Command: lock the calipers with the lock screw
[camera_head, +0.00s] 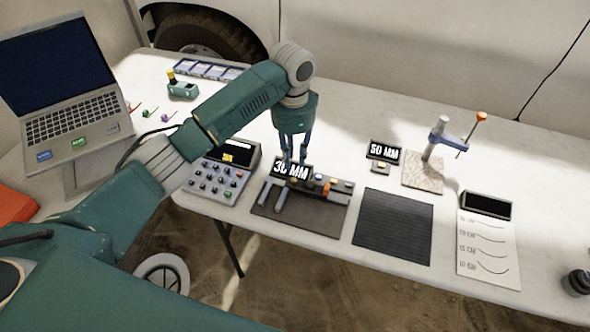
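The calipers (313,191) lie on a dark mat (290,217) near the table's front edge, with two grey jaws (273,194) at their left. A small sign reading 30 MM (291,169) stands at their back left. Small coloured knobs sit along the calipers, including an orange one (326,187); which is the lock screw I cannot tell. My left gripper (295,158) points down just above and behind the sign, its two fingers apart with a gap between them. Its tips are small and partly hard to make out near the sign. My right gripper is not in view.
A button panel (215,182) stands just left of the calipers. To the right are an empty dark ribbed mat (393,226), a 50 MM sign (384,151), a stand with an orange-tipped rod (440,138) and a marked white sheet (486,248). A laptop (72,117) is at left.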

